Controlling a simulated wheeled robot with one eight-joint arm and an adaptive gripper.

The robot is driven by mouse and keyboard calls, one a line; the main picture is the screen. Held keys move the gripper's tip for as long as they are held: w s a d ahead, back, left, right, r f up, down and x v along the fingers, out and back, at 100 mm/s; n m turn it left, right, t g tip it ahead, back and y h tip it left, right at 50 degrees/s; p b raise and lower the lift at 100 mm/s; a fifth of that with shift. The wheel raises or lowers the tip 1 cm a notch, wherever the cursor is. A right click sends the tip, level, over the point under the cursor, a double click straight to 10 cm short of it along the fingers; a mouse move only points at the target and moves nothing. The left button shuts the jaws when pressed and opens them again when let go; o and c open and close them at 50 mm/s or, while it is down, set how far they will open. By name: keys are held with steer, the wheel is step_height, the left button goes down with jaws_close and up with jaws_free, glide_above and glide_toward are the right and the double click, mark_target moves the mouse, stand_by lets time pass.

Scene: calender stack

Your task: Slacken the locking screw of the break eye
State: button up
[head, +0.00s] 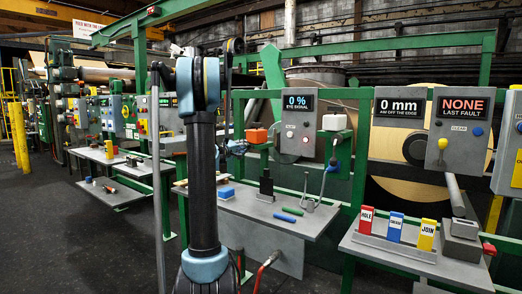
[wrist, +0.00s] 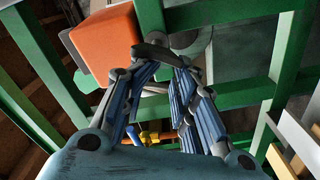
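An orange box-shaped unit (head: 256,136), which looks like the break eye, sits on the green frame by the panel marked 0 % EYE SIGNAL (head: 299,103). It is large at the upper left of the wrist view (wrist: 104,44). A dark grey bar-like part (wrist: 158,53) lies just right of it, at my fingertips; it may be the locking screw's handle. My gripper (wrist: 157,73) points at this part with its fingers partly apart. I cannot tell whether they touch or grip it. In the head view my gripper (head: 236,147) is small, just left of the orange unit.
Green frame bars (wrist: 240,92) cross close behind the fingers. A white unit with a blue knob (head: 334,122) is on the frame to the right. Below, a grey bench (head: 262,212) holds blue and green rods. Labelled blocks (head: 396,227) stand on another bench at right.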

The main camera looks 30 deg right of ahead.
steer(key=s+r+v, duration=0.1)
steer(key=v, duration=1.9)
steer(key=shift+r, duration=0.15)
stand_by(1.7)
steer(key=shift+d, duration=0.1)
steer(key=v, duration=1.2)
steer(key=shift+d, duration=0.1)
stand_by(0.4)
glide_toward(249, 147)
steer(key=shift+m, duration=0.4)
steer(key=x, duration=0.4)
steer(key=w+x, duration=0.1)
steer(key=x, duration=0.4)
steer(key=shift+w, duration=0.15)
